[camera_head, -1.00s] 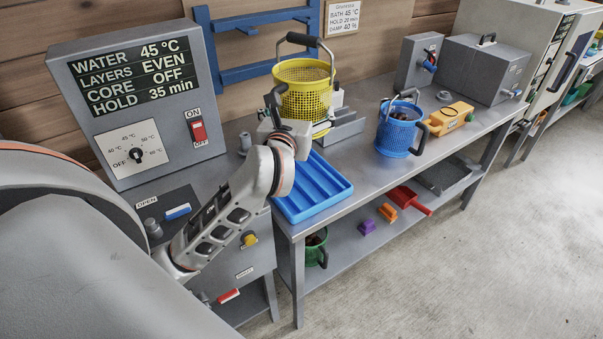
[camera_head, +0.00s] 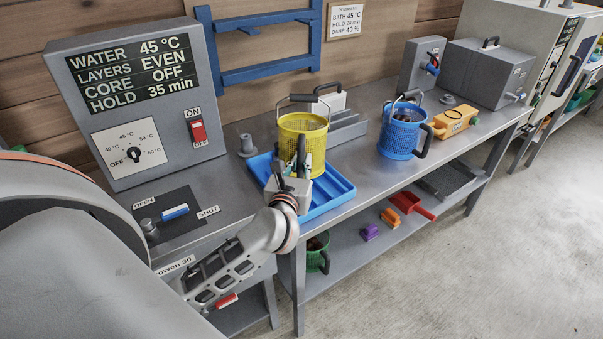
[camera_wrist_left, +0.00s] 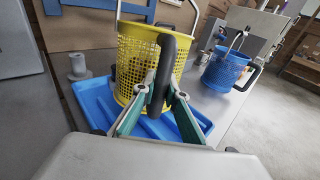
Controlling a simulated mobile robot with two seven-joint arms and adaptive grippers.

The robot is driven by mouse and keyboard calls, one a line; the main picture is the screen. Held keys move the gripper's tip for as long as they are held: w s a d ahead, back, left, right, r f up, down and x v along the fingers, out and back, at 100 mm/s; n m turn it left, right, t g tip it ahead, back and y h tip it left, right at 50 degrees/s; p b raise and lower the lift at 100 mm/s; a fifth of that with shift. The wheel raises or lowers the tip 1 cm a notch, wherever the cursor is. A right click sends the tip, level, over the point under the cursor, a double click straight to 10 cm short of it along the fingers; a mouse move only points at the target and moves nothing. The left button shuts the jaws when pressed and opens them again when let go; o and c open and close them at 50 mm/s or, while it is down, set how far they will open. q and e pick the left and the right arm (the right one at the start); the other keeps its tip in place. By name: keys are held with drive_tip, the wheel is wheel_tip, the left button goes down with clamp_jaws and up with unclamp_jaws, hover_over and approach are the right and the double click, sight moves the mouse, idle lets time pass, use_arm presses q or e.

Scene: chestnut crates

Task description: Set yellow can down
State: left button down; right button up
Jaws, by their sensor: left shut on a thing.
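The yellow can (camera_head: 318,143) is a perforated basket with a dark side handle and a wire bail. It stands upright at the blue ribbed tray (camera_head: 339,188) in the head view. My left gripper (camera_head: 302,166) is shut on the side handle, on the near side of the can. In the left wrist view the two fingers pinch the dark handle (camera_wrist_left: 159,75), with the yellow can (camera_wrist_left: 135,70) behind it and the blue tray (camera_wrist_left: 85,98) below. I cannot tell whether the can's bottom touches the tray. My right gripper is not in view.
A blue can (camera_head: 398,138) and a yellow-orange block (camera_head: 453,120) stand farther right on the bench. A grey control box (camera_head: 140,100) is at the left. A grey rack (camera_head: 345,128) is behind the tray. A green can (camera_head: 318,254) is on the lower shelf.

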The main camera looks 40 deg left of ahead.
sight(301, 172)
use_arm(q)
drive_tip(key=shift+s+f, duration=0.1)
drive_tip(key=shift+f, duration=1.7)
drive_tip(key=c, duration=2.2)
unclamp_jaws()
drive_tip(key=shift+f, duration=0.25)
drive_tip(key=o, duration=2.2)
drive_tip(key=shift+r, duration=0.3)
